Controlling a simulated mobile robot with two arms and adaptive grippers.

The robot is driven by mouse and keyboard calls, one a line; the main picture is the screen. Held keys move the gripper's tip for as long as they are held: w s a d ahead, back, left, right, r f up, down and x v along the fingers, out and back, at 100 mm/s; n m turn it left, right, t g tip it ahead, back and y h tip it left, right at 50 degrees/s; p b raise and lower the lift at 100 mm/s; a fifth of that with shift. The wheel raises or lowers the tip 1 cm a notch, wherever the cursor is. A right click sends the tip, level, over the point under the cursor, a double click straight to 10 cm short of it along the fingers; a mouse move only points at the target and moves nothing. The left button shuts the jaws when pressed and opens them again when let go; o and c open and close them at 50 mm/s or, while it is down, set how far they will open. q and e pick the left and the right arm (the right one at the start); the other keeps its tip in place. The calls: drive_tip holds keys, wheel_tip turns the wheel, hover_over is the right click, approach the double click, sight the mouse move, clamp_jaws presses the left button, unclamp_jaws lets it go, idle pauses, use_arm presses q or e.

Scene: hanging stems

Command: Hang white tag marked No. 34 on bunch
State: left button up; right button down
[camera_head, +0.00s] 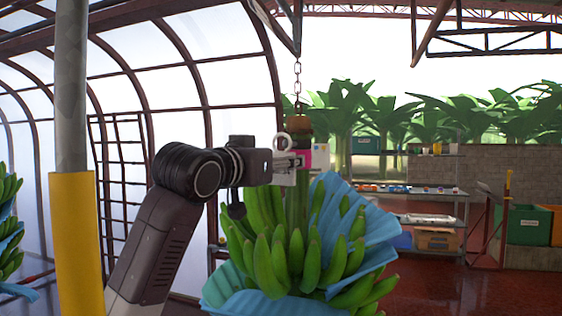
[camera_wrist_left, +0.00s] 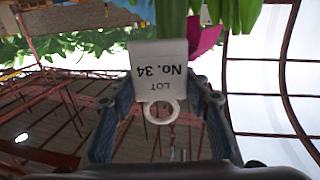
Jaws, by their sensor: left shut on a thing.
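The white tag (camera_wrist_left: 160,65) reads "LOT No. 34", upside down in the left wrist view, with a round white ring (camera_wrist_left: 162,112) at one end. My left gripper (camera_head: 290,162) is shut on the tag, and its fingers flank it in the wrist view. The ring shows above the gripper in the head view (camera_head: 283,140). The green banana bunch (camera_head: 285,255) hangs from a chain, partly wrapped in blue sleeve. The gripper is in front of its stem (camera_head: 297,205); whether the tag touches the stem I cannot tell. My right gripper is out of view.
A magenta piece (camera_wrist_left: 205,38) is beside the stem. A yellow-sleeved post (camera_head: 76,245) stands at the left, with part of another bunch (camera_head: 8,225) beyond it. Metal shelves (camera_head: 432,195) and a green crate (camera_head: 530,224) are behind at the right. Open red floor lies at the lower right.

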use_arm(q)
drive_tip(key=shift+p+x, duration=0.7)
drive_tip(key=shift+x, duration=0.05)
drive_tip(key=shift+w+a, duration=0.15)
idle(0.3)
drive_tip(key=shift+w+p, duration=0.45)
drive_tip(key=shift+p, duration=0.2)
idle(0.6)
drive_tip(key=shift+p+x, duration=1.5)
drive_tip(key=shift+x, duration=0.05)
idle(0.8)
drive_tip(key=shift+w+p, duration=0.5)
drive_tip(key=shift+p, duration=0.2)
drive_tip(key=shift+w+f, duration=0.1)
drive_tip(key=shift+f, duration=0.25)
idle(0.8)
drive_tip(key=o, duration=1)
drive_tip(key=shift+c, duration=0.2)
